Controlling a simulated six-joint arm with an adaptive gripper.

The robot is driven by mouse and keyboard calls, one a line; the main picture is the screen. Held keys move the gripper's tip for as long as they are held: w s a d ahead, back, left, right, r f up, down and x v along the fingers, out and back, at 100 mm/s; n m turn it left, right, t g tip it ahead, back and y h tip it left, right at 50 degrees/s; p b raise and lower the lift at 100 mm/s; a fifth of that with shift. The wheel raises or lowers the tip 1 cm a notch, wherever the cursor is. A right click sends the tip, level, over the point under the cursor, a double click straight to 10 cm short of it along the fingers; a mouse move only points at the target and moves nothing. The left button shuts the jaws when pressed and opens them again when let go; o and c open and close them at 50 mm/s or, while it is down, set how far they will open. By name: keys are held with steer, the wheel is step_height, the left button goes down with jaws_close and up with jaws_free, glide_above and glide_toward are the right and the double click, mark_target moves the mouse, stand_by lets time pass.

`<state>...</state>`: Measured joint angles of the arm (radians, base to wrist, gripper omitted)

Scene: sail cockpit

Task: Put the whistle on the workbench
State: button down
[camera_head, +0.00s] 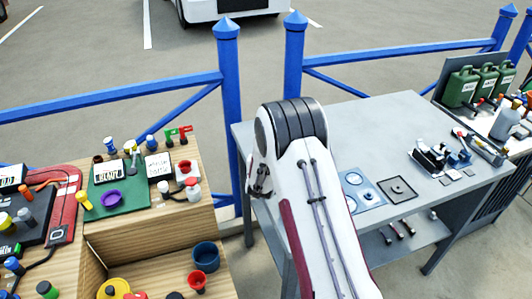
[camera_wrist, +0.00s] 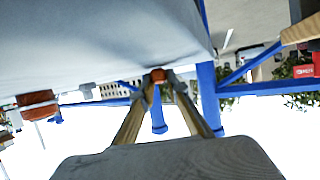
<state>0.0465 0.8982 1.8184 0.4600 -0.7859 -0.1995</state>
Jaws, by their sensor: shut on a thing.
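My gripper (camera_wrist: 158,80) shows in the wrist view with its two fingers drawn together at the tips. A small orange-red thing (camera_wrist: 158,74) sits between the tips, and it looks like the whistle. Its shape is mostly hidden by the fingers. The grey workbench (camera_head: 350,125) stands at the right in the head view. My arm reaches over its left part and hides the fingertips there. In the wrist view a broad grey surface (camera_wrist: 90,40), likely the workbench, fills the upper left close to the held thing. I cannot tell whether they touch.
The workbench holds blue and dark square plates (camera_head: 397,189), small metal parts (camera_head: 440,155) and, farther right, green canisters (camera_head: 460,88). A blue railing (camera_head: 229,90) runs behind. A wooden unit (camera_head: 150,225) with many small items stands left. The bench's back middle is bare.

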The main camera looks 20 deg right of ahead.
steer(key=shift+f, duration=0.1)
steer(key=c, duration=2)
jaws_free()
steer(key=shift+v, duration=6.05)
steer(key=shift+r, duration=0.35)
